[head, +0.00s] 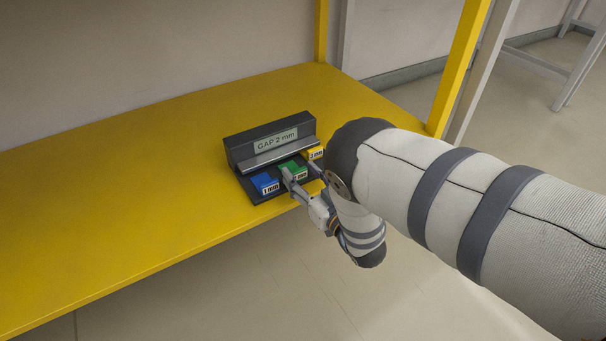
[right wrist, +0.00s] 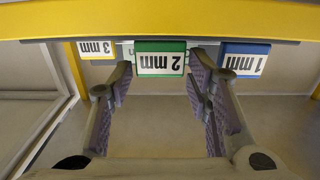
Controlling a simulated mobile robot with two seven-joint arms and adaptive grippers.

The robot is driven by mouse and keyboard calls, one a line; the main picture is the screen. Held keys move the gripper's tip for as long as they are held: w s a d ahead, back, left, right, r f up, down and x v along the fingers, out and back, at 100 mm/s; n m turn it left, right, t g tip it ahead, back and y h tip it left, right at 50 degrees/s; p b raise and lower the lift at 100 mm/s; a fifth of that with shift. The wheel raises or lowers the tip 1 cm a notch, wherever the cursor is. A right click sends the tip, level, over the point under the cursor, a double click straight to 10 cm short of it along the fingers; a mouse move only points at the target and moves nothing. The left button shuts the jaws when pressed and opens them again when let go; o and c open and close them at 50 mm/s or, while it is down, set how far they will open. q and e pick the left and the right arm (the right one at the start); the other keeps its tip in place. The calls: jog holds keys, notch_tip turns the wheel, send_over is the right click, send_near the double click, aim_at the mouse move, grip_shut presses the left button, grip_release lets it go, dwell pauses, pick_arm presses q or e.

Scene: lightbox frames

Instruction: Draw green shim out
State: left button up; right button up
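The green shim (head: 293,167) sits in the middle slot of a dark gauge block (head: 238,153) labelled "GAP 2 mm". Its "2 mm" end (right wrist: 160,60) faces my right wrist camera and reads upside down there. My right gripper (head: 301,175) is at the block's front edge. In the right wrist view its fingers (right wrist: 160,78) are open, one on each side of the green end, with a small gap showing on both sides. In the head view the gripper partly covers the green shim's front. My left gripper is not in view.
A blue "1 mm" shim (head: 265,184) and a yellow "3 mm" shim (head: 315,153) flank the green one closely. The block stands near the front edge of a yellow shelf (head: 120,190), clear to the left. A yellow post (head: 460,65) rises at the right.

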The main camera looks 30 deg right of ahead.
jog(key=s, duration=1.2)
jog(key=shift+d, duration=0.2)
